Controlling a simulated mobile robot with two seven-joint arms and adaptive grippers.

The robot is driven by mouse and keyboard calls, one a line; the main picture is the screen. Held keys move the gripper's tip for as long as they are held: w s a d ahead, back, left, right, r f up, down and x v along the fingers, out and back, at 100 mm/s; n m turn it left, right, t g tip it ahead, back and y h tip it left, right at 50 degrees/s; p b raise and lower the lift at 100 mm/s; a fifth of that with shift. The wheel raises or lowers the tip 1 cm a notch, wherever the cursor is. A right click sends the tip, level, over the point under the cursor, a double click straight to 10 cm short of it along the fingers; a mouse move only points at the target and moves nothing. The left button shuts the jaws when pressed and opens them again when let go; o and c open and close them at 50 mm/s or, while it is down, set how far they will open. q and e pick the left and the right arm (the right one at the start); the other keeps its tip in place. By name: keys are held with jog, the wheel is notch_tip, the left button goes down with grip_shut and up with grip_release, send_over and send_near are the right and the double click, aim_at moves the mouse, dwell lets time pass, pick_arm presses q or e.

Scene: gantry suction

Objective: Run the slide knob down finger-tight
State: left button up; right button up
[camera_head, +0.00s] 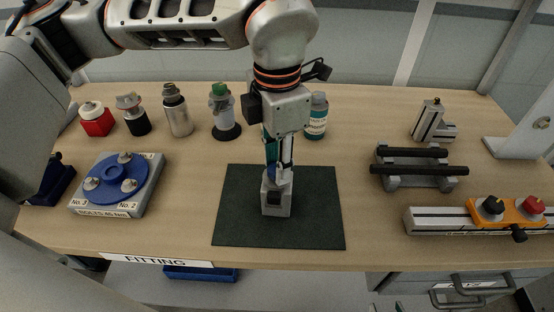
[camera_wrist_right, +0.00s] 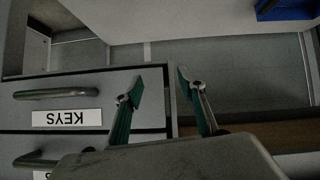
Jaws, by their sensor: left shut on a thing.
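An orange slide (camera_head: 513,213) sits on a grey rail at the right. It carries a black knob (camera_head: 493,205) and a red knob (camera_head: 533,205). A smaller black knob (camera_head: 519,233) shows at its front. I cannot tell which one is the slide knob. My left gripper (camera_head: 278,170) points down over the dark mat, far from the slide, shut on the top of a grey block (camera_head: 276,203). Its fingers hide part of the grip. My right gripper (camera_wrist_right: 160,72) is open and empty in the right wrist view, in front of the drawers.
The dark mat (camera_head: 235,225) lies mid-bench. A stand with black bars (camera_head: 420,170) is behind the rail. A drawer labelled KEYS (camera_wrist_right: 70,95) is below.

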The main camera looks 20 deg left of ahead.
pick_arm(q)
jog(key=m, duration=0.6)
jog(key=shift+w+r+m, duration=0.1)
jog(key=shift+m, duration=0.3)
dwell(1.2)
jog(key=o, duration=1.1)
notch_tip(320, 180, up, 12)
